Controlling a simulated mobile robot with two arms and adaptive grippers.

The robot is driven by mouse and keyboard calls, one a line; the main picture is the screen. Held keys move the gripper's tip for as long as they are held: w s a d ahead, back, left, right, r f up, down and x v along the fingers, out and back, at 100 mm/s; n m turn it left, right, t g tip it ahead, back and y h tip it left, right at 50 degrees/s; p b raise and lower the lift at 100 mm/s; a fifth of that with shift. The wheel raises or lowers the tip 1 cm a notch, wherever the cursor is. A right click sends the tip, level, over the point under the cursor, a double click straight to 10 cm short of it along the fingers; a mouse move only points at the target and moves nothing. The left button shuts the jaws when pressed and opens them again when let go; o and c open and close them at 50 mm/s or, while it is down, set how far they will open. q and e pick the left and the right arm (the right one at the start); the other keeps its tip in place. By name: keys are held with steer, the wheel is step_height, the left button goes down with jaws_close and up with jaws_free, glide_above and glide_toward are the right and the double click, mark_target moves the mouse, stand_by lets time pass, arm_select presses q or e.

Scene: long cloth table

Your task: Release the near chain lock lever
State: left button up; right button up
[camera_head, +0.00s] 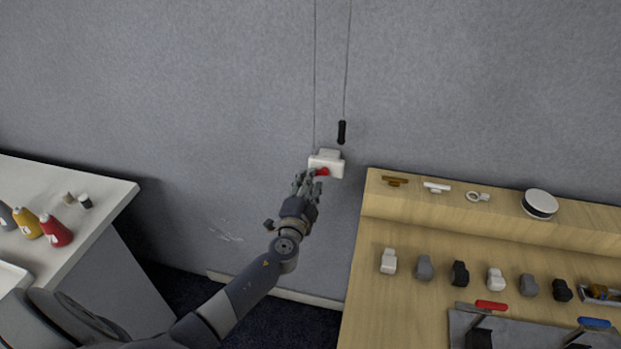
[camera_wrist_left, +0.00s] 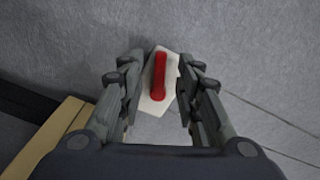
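The chain lock is a white block (camera_head: 328,160) fixed on the grey wall, with a red lever (camera_head: 322,172) on its front. Two thin cords (camera_head: 315,70) run up the wall above it, and one ends in a black handle (camera_head: 342,132). My left gripper (camera_head: 309,180) is just in front of the lock. In the left wrist view, its fingers (camera_wrist_left: 158,100) stand apart on either side of the white block (camera_wrist_left: 156,100) and red lever (camera_wrist_left: 159,76), with gaps showing. My right gripper is not in view.
A wooden table (camera_head: 400,310) with a raised back shelf stands at the right, holding several small parts and tools. A white counter (camera_head: 90,186) with several bottles stands at the left. The wall around the lock is clear.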

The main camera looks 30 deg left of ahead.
arm_select(q)
steer(key=shift+x, duration=0.85)
jaws_close()
steer(key=shift+a+r+m, duration=0.1)
steer(key=shift+r+m, duration=0.1)
steer(key=shift+m, duration=0.45)
steer(key=shift+r+m, duration=0.2)
steer(key=shift+m, duration=0.45)
jaws_free()
